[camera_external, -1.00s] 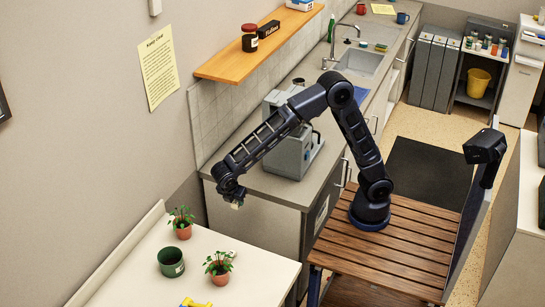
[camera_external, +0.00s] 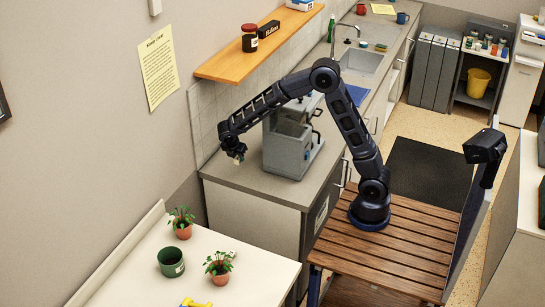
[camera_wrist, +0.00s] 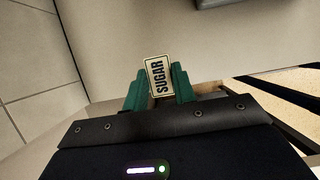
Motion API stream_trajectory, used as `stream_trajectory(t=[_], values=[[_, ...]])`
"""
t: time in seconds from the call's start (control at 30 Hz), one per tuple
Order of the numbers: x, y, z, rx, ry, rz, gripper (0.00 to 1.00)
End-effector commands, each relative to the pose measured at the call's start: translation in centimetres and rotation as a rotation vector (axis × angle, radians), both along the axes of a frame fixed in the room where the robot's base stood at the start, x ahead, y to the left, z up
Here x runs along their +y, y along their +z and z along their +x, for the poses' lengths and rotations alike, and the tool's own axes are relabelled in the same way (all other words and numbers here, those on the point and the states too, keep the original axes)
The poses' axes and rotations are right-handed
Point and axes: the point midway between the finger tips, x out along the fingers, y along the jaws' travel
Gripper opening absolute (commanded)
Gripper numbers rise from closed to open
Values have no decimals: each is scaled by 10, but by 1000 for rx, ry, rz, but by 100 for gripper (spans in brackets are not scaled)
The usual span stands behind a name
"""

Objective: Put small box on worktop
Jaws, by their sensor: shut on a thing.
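My gripper (camera_external: 238,156) is above the near-left end of the grey worktop (camera_external: 235,182), left of the coffee machine. In the wrist view my gripper (camera_wrist: 159,80) has its green fingers shut on the small box (camera_wrist: 158,75), which is pale with a dark "SUGAR" label. The box shows upright between the fingers, with its label turned sideways. In the external view the box is too small to make out clearly. Bare worktop lies beneath and ahead in the wrist view.
A grey coffee machine (camera_external: 292,145) stands on the worktop right of my gripper. An orange wall shelf (camera_external: 225,70) hangs above. A white table (camera_external: 245,285) at the front holds potted plants (camera_external: 181,222) and a green pot (camera_external: 171,262). The near-left worktop corner is clear.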

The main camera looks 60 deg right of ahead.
Motion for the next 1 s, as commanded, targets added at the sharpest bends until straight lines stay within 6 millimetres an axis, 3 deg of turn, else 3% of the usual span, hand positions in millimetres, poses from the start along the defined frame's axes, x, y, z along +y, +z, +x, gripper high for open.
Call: stream_trajectory(t=[0.1,0.3,0.47,1.0], values=[[-35,-6,5,3,-2,-3,5],[-64,-12,9,6,2,-4,5],[-70,-22,10,9,4,-5,5],[-69,-83,9,10,4,-5,5]])
